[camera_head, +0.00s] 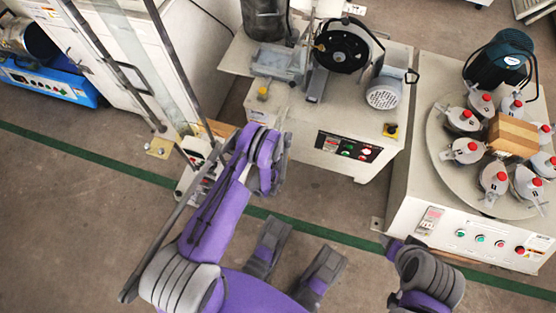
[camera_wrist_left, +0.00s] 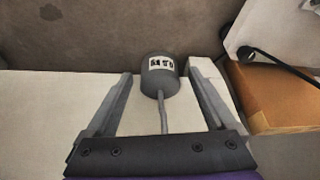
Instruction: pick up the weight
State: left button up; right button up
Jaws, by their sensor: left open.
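The weight (camera_wrist_left: 159,72) is a dark grey cylinder with a white label, its print hard to read, and a thin rod running from it toward my gripper. In the left wrist view it shows between and just beyond the fingertips of my left gripper (camera_wrist_left: 158,78). That gripper is open, with a finger on each side and a visible gap to the weight on the left. On the right the gap is narrower. In the head view I cannot make out the weight or the left fingers behind my purple arm. My right arm shows at the lower right, but its fingers cannot be made out.
A pale surface (camera_wrist_left: 35,110) lies under the fingers, with a brown block (camera_wrist_left: 270,92) to the right. In the head view, a grinding machine (camera_head: 348,150) stands behind, a round turntable (camera_head: 455,175) at right, and a blue machine (camera_head: 48,82) at left. The floor at left is clear.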

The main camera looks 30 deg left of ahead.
pick_arm(q)
jog(key=shift+s, duration=0.1)
jog(key=shift+c, duration=0.7)
grip_shut()
jog(key=shift+r, duration=0.1)
